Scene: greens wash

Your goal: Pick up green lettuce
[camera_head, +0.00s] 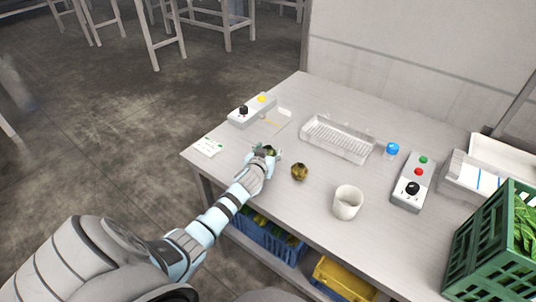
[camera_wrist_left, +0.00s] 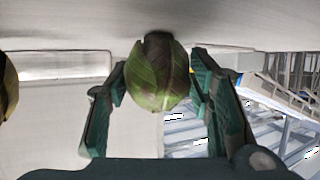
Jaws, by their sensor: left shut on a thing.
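My left gripper (camera_head: 266,150) is over the near left part of the table. It is shut on a green lettuce (camera_wrist_left: 158,82), a small round head with some reddish-brown on its leaves. In the left wrist view the lettuce sits between the two green fingers (camera_wrist_left: 160,90). In the head view the lettuce (camera_head: 270,151) is partly hidden by the gripper. A second, yellow-brown head (camera_head: 299,172) lies on the table just right of the gripper. Its edge also shows at the left of the wrist view (camera_wrist_left: 7,88). My right gripper is not in view.
A wire rack (camera_head: 337,139) stands behind, a white cup (camera_head: 347,203) to the right. Button boxes (camera_head: 252,110) (camera_head: 412,183), a blue knob (camera_head: 392,149) and a label card (camera_head: 207,146) are on the table (camera_head: 290,215). A green crate (camera_head: 475,250) holds leaves at right.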

